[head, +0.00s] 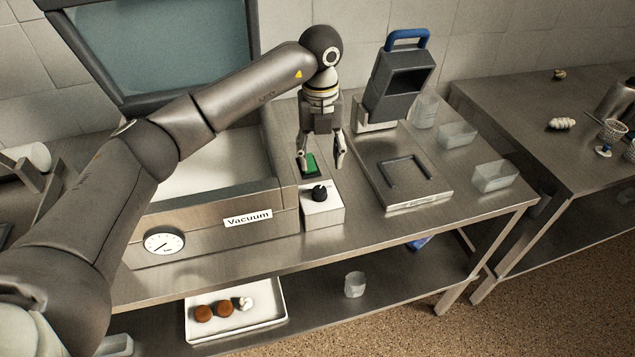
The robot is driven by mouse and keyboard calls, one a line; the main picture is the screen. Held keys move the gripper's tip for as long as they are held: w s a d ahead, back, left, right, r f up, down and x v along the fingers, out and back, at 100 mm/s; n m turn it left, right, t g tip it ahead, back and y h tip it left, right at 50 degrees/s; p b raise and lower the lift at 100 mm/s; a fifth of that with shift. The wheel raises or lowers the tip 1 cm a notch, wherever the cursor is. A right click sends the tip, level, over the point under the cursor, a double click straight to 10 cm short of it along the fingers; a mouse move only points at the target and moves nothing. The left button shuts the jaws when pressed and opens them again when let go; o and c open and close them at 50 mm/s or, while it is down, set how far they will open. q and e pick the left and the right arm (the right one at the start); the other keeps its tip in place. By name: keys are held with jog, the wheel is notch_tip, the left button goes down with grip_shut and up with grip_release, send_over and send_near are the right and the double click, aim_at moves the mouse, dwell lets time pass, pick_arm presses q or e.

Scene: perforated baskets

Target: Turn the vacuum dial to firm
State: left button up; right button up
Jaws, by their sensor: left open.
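The vacuum dial (319,193) is a black round knob on top of a small white-and-steel box (323,215) at the front of the table. It stands right of the vacuum machine (205,232), which carries a "Vacuum" label and has its lid up. The dial's markings are too small to read. My left gripper (323,166) is open, points down and is behind and above the dial, apart from it. A green piece (309,164) shows between its fingers, next to the left finger; I cannot tell whether they touch. My right gripper is not in view.
A round gauge (164,241) sits on the machine's front. A grey device with a blue handle (399,79) stands behind a flat plate (408,178) at right. Clear containers (494,177) are near the table's right end. A tray (236,311) lies on the lower shelf.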

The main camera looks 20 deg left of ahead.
aim_at(320, 189)
pick_arm(q)
notch_tip(320, 189, down, 9)
jog(key=p, duration=0.3)
jog(key=shift+a, duration=0.15)
jog(key=shift+f, duration=0.8)
jog(key=shift+c, duration=0.2)
jog(key=c, duration=1)
